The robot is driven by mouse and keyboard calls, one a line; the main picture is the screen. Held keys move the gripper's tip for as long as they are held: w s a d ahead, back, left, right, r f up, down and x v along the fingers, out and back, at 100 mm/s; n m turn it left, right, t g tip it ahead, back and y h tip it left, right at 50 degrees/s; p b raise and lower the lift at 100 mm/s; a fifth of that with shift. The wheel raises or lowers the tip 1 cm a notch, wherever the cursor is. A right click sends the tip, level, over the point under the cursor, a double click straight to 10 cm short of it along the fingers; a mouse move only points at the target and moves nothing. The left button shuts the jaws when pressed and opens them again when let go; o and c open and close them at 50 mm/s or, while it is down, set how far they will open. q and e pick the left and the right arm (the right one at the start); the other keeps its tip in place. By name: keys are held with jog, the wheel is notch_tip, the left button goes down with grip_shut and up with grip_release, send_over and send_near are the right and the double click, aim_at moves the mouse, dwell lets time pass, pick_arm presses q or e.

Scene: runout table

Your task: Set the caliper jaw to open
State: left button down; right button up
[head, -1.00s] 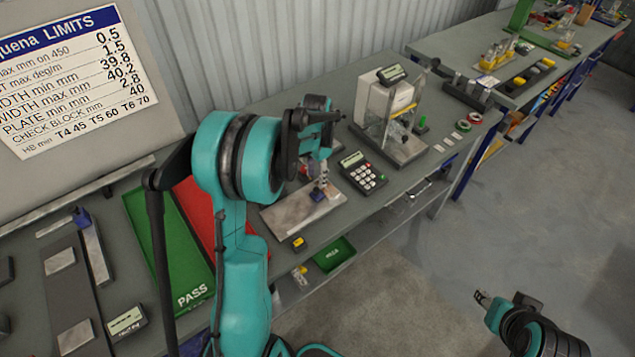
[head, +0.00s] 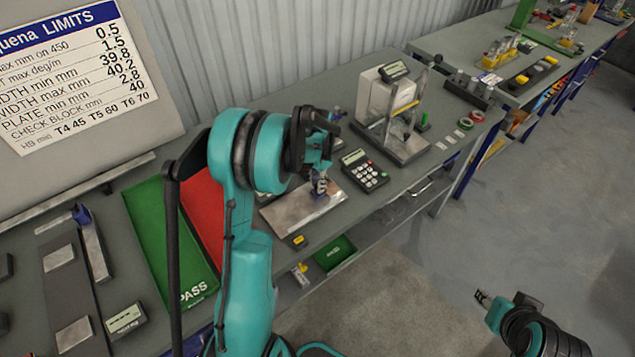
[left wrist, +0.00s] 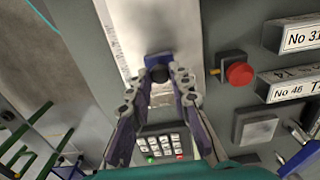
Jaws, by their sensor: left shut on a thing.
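My left gripper (head: 319,190) reaches down over a pale metal plate (head: 290,214) on the bench. In the left wrist view, its two fingers (left wrist: 160,76) close on a small dark blue block (left wrist: 158,61), which looks like the caliper jaw. The block sits at the edge of a pale strip with faint markings (left wrist: 118,40). The fingers hide part of the block, and its opening cannot be read. My right gripper (head: 483,298) hangs at the lower right over the floor, away from the bench; its finger state is unclear.
Green (head: 160,225) and red (head: 202,215) trays lie left. Open floor lies to the right.

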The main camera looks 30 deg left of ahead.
pick_arm(q)
jog(key=s+a, duration=0.1)
jog(key=s, duration=0.2)
jog(key=s+a+b, duration=0.1)
jog(key=s, duration=0.2)
jog(key=s+a, duration=0.1)
jog(key=s, duration=0.2)
jog(key=shift+a, duration=0.35)
jog(key=shift+s+a, duration=0.1)
jog(key=shift+s, duration=0.15)
jog(key=c, duration=1.4)
grip_release()
jog(key=shift+s, duration=0.1)
jog(key=shift+o, duration=0.2)
jog(key=shift+a, duration=0.1)
jog(key=shift+r, duration=0.15)
